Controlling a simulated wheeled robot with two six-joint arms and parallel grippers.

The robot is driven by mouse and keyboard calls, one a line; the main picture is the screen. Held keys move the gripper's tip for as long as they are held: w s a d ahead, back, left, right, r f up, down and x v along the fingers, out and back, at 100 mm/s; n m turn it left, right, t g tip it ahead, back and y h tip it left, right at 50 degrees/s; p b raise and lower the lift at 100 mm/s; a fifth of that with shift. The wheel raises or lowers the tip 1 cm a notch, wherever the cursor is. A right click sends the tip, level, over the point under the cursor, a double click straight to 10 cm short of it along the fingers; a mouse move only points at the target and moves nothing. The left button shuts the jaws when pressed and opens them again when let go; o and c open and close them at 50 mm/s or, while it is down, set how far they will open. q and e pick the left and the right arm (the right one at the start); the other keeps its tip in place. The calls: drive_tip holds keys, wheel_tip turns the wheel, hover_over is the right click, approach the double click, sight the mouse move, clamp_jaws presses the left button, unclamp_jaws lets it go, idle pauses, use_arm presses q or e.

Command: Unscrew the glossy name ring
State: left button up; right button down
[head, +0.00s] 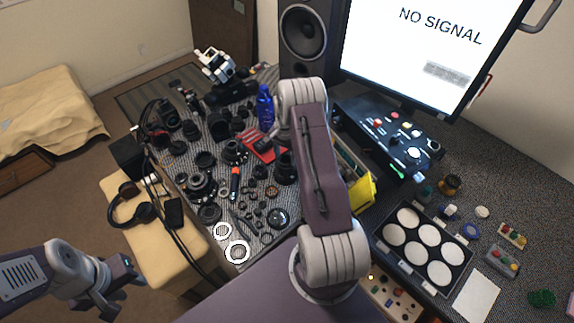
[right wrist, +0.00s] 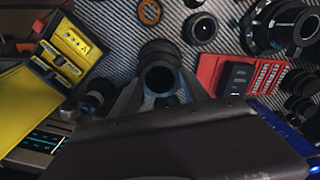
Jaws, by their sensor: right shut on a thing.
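A black lens barrel (right wrist: 160,76) stands between the two fingers of my right gripper (right wrist: 162,92) in the right wrist view, its round open end facing the camera. The gripper is shut on it near its upper end. In the head view this barrel (head: 286,168) shows partly beside my right arm, which hides most of the gripper. I cannot tell the glossy name ring apart from the barrel's dark rim. My left gripper (head: 117,290) is open and empty at the lower left of the head view, away from the table.
A red card case (head: 262,146) and a blue bottle (head: 265,108) are close to the barrel. A yellow box (head: 361,191) lies on its other side. Several lens parts crowd the striped mat. A tray with white discs (head: 379,244) is at the right.

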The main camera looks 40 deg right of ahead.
drive_tip(key=shift+r, duration=0.3)
wheel_tip(320, 180, up, 4)
drive_tip(key=p, duration=0.3)
